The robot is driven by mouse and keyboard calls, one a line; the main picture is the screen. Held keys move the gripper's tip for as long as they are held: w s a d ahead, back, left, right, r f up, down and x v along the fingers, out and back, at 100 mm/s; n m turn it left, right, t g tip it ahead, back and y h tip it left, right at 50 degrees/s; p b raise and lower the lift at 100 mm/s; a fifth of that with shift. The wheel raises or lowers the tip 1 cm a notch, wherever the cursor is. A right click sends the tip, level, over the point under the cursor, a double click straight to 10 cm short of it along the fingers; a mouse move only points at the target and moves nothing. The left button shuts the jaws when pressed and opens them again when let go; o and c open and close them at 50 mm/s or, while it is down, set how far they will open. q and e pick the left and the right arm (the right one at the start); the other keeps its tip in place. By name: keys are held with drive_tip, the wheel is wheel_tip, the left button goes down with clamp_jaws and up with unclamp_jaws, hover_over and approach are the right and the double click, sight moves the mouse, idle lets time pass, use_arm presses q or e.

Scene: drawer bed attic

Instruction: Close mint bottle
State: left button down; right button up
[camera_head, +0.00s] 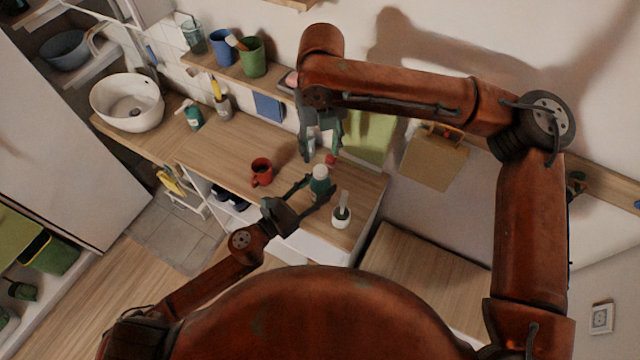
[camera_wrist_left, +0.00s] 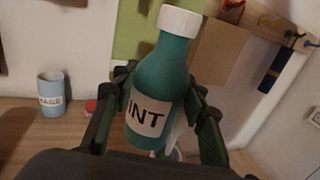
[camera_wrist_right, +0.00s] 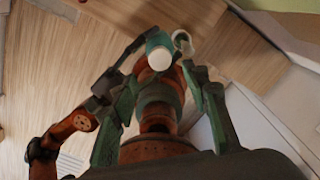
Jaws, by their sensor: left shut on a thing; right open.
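The mint bottle (camera_head: 320,188) is green with a white cap (camera_head: 320,171) on its neck. In the left wrist view the bottle (camera_wrist_left: 160,85) shows a partly hidden label reading "INT", and its cap (camera_wrist_left: 180,21) is at the top; how tightly it sits I cannot tell. My left gripper (camera_head: 318,187) is shut around the bottle's body and holds it slightly tilted over the counter. My right gripper (camera_head: 321,148) is open and empty, above and behind the bottle. In the right wrist view the white cap (camera_wrist_right: 159,58) lies ahead between the open fingers, apart from them.
On the wooden counter (camera_head: 225,150) are a red mug (camera_head: 262,172), a white pot (camera_head: 341,216) with a utensil, a small red object (camera_head: 330,159) and a green dispenser (camera_head: 192,115). A shelf with cups (camera_head: 252,58) runs behind. The counter's left middle is clear.

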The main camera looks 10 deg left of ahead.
sight(321, 170)
drive_tip(key=shift+f, duration=0.1)
drive_tip(key=shift+f, duration=3.9)
